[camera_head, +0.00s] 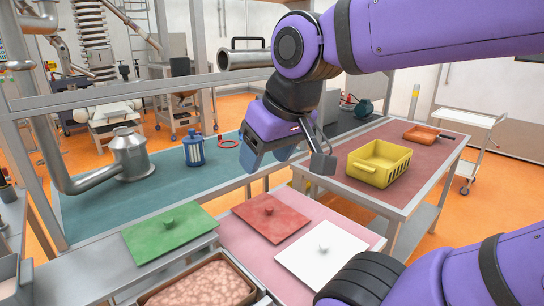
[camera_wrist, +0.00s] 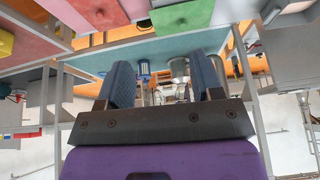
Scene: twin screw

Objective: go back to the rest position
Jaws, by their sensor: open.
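My gripper (camera_head: 290,158) hangs in the air over the near tables in the head view, at the end of my purple arm. Its two fingers stand apart with nothing between them. In the wrist view the gripper (camera_wrist: 166,80) shows its two blue-grey fingers spread, with the teal table and a blue canister beyond the gap. Below it in the head view lie a red lid (camera_head: 270,218) and a white lid (camera_head: 322,253), both apart from the fingers. No object is held.
A green lid (camera_head: 170,232) lies left of the red one. A tray of pinkish lumps (camera_head: 202,288) is at the front. A yellow basket (camera_head: 379,163) and an orange pan (camera_head: 422,134) stand on the right table. A blue canister (camera_head: 194,150) and a metal can (camera_head: 129,155) stand on the teal table.

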